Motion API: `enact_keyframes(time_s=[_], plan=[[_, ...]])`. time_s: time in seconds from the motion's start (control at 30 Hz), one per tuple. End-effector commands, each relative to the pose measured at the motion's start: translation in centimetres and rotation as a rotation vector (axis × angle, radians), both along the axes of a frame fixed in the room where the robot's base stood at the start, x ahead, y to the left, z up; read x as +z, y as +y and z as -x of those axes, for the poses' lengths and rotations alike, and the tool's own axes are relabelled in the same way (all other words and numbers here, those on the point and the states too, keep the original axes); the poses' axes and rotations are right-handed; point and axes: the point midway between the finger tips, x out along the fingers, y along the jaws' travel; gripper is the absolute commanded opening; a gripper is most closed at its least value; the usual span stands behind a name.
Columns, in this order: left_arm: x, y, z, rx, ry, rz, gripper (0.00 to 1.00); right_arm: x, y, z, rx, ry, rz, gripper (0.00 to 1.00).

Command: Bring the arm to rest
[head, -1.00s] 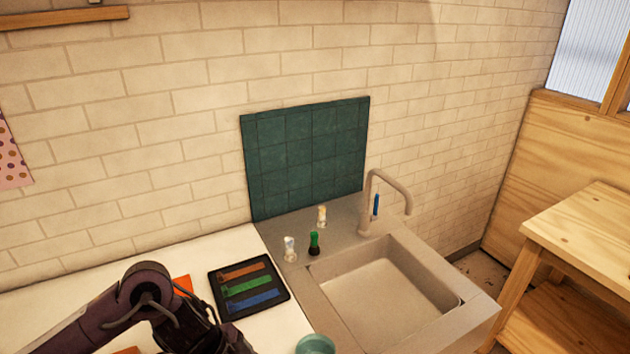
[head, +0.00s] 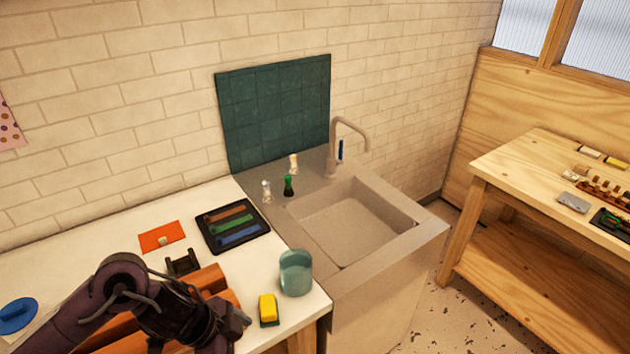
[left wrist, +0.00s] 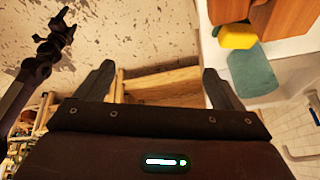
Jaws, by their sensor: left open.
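My left arm comes in from the lower left of the head view, over the counter (head: 100,237).
A dark tray (head: 233,227) with coloured strips lies behind. The sink (head: 355,225) and a wooden table (head: 530,170) are farther right, with open floor between.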

Motion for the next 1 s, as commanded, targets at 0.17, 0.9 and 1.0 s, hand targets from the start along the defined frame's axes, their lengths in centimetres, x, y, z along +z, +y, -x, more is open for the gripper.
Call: enact_keyframes(time_s=[0.17,0.9,1.0], plan=[[0.3,-3.3,-0.6,0.017,-0.095,0.066,0.89,-0.1,0.0,0.2,0.000,0.004,0.001,0.71],[2.5,0.8,0.8,0.942,-0.147,0.058,0.89,-0.2,-0.1,1.2,0.000,0.019,0.003,0.71],[1.5,2.9,3.2,1.048,-0.048,0.008,0.89,-0.2,-0.1,1.1,0.000,0.019,0.003,0.71]])
